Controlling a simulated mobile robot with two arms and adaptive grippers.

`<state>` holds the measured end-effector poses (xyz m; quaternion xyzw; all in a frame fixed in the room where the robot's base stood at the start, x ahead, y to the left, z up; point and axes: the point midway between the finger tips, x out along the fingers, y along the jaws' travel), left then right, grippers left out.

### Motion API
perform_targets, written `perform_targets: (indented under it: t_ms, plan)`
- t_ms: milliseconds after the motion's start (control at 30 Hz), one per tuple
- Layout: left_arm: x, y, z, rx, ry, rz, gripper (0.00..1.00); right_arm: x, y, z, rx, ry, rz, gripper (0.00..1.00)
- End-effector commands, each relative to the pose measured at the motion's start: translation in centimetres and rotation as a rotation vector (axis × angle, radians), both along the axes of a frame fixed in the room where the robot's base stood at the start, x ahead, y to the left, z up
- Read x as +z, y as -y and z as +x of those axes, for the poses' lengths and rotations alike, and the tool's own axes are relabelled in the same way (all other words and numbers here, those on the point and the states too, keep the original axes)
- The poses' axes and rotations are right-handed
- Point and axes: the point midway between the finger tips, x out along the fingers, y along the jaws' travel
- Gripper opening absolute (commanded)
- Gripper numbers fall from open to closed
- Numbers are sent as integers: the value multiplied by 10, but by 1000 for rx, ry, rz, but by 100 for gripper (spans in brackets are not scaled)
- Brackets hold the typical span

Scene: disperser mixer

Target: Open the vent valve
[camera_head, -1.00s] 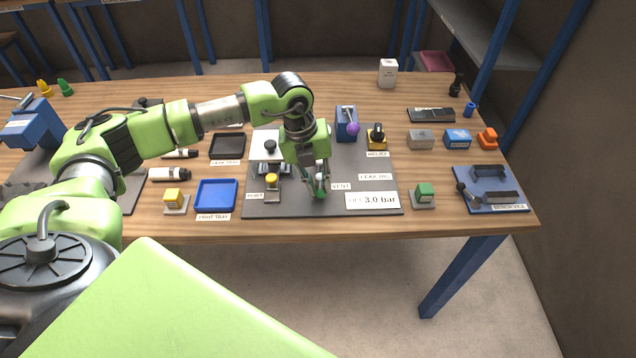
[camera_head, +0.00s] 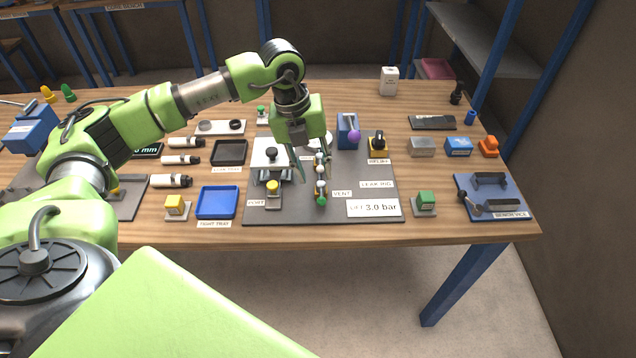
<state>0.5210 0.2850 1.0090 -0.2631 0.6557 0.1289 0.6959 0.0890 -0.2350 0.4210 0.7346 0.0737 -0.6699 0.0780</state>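The vent valve (camera_head: 320,188) is a slim upright metal fitting with a green end at its near side, left of the VENT label (camera_head: 342,194) on the dark grey panel (camera_head: 285,211). My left gripper (camera_head: 313,172) is above and behind the green end, with its fingers spread apart and pointing down. The fingers overlap the upper metal part in this view; I cannot tell whether they touch it. Nothing shows held between them. My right gripper is not in view.
A yellow-topped part (camera_head: 272,189) by the PORT label stands close left of the valve. A blue block with a purple knob (camera_head: 352,138) and the black-and-yellow relief part (camera_head: 377,145) stand behind right. The display plate (camera_head: 373,207) reads 3.0 bar.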

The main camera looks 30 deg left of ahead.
Motion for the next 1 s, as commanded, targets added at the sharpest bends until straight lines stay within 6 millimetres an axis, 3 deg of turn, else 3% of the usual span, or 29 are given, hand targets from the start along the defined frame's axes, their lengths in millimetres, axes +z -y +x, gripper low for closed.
perform_targets:
  t_ms: [100,300,867,1000]
  plan:
    - [22,-4,-1,1,3,1,32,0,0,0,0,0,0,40]
    - [41,-7,-4,1,2,0,32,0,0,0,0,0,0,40]
    - [43,-7,-4,1,0,-1,32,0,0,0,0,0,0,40]
    - [39,14,-4,-37,11,-52,32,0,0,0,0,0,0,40]
